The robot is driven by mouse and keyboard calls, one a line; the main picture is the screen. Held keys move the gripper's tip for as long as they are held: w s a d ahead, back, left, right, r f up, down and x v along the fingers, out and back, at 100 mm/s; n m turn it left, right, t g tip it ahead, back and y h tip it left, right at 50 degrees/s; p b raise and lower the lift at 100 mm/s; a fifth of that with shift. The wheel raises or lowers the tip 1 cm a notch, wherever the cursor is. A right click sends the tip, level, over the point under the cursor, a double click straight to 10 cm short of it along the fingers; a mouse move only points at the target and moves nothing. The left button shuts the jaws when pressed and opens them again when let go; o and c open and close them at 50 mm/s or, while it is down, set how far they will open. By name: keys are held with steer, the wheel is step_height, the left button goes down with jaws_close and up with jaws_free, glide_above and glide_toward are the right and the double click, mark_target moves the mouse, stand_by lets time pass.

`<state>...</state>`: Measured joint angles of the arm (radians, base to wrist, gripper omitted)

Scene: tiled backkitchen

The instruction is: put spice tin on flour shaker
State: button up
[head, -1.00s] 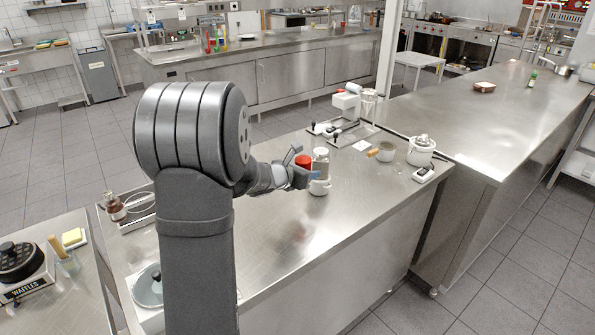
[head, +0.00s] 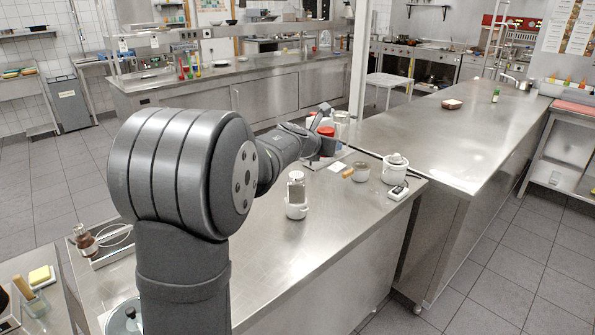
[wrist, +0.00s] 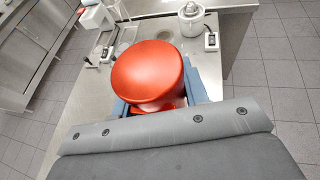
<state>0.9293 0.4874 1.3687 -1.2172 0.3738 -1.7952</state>
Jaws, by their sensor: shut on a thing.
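The spice tin, a thing with a wide red round top (wrist: 150,70), is held between my gripper's blue-grey fingers in the wrist view. In the head view its red top (head: 326,131) shows small at my gripper (head: 322,143), off the counter. My gripper (wrist: 158,103) is shut on it; the tin's lower part is mostly hidden. I take the grey-silver shaker (head: 296,188) to be the flour shaker.
Right of my gripper, a bowl (head: 360,172), a white lidded pot (head: 396,168) and a small scale-like device (head: 398,191) stand on the steel counter (head: 265,262). A white appliance (wrist: 97,16) stands behind the tin. The counter in front of the shaker is clear.

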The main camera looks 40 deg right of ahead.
glide_above(299, 172)
step_height(299, 172, down, 6)
steer(key=shift+s+a+f, duration=0.1)
steer(key=shift+a, duration=0.05)
steer(key=shift+f, duration=1.95)
steer(key=shift+f, duration=0.15)
steer(key=o, duration=1.1)
steer(key=shift+c, duration=0.2)
steer(key=shift+r, duration=0.2)
steer(key=v, duration=1.2)
